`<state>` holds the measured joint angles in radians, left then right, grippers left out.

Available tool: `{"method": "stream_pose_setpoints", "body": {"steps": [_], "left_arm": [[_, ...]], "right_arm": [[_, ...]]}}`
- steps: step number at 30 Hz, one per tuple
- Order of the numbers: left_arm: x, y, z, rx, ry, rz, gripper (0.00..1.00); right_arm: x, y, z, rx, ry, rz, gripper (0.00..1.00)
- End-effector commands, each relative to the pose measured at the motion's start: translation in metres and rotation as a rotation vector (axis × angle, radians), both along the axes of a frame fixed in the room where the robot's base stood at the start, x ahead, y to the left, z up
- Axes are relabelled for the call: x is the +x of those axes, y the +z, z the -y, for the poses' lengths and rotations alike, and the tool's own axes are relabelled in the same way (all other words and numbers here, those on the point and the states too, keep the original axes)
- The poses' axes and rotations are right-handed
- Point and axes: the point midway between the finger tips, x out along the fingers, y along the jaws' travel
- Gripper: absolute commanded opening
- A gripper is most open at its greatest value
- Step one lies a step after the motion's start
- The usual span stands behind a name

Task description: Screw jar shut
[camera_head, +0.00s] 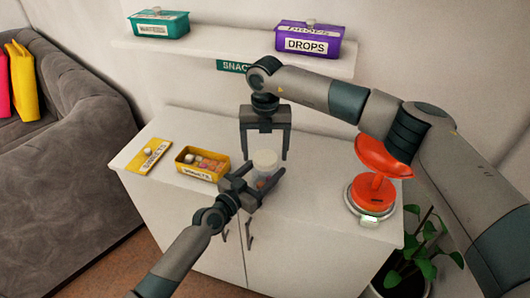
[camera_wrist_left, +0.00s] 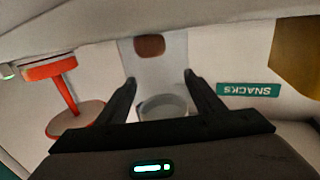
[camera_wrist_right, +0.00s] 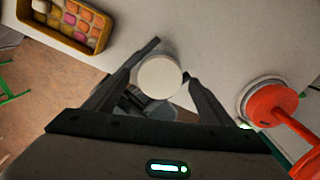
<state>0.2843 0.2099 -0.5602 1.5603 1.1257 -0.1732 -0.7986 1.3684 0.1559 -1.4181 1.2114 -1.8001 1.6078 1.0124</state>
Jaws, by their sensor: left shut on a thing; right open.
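A clear jar (camera_head: 264,172) with a pale round lid (camera_head: 265,157) on its top stands on the white cabinet, with some coloured sweets low inside. My left gripper (camera_head: 254,187) is shut on the jar's body from the front. The jar (camera_wrist_left: 165,72) also shows between its fingers in the left wrist view. My right gripper (camera_head: 265,154) is open and points down over the jar, its fingers on either side of the lid. In the right wrist view the lid (camera_wrist_right: 160,77) lies between the fingertips; whether they touch it I cannot tell.
A yellow box of sweets (camera_head: 187,171) and its separate lid (camera_head: 150,155) lie left of the jar. A red scale (camera_head: 375,200) stands to the right. A shelf (camera_head: 220,48) behind holds a teal box (camera_head: 158,25) and a purple box (camera_head: 309,41). A plant (camera_head: 425,250) is at lower right.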

Motion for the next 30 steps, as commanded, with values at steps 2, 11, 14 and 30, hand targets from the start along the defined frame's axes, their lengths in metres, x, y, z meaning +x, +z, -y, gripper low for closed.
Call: {"method": "stream_pose_setpoints", "body": {"steps": [2,11,14,30], "left_arm": [[0.0,-0.001,0.0,0.001,-0.001,-0.002,0.0],[0.0,-0.001,0.0,0.001,-0.001,-0.002,0.0],[0.0,-0.001,0.0,0.001,-0.001,-0.002,0.0],[0.0,-0.001,0.0,0.001,-0.001,-0.002,0.0]], "right_arm": [[0.001,0.009,0.0,0.0,0.0,0.002,0.76],[0.001,0.057,0.0,0.001,0.0,0.004,0.76],[0.001,0.075,0.0,0.001,-0.001,0.004,0.76],[0.0,0.113,0.0,0.001,-0.001,0.0,0.76]]}}
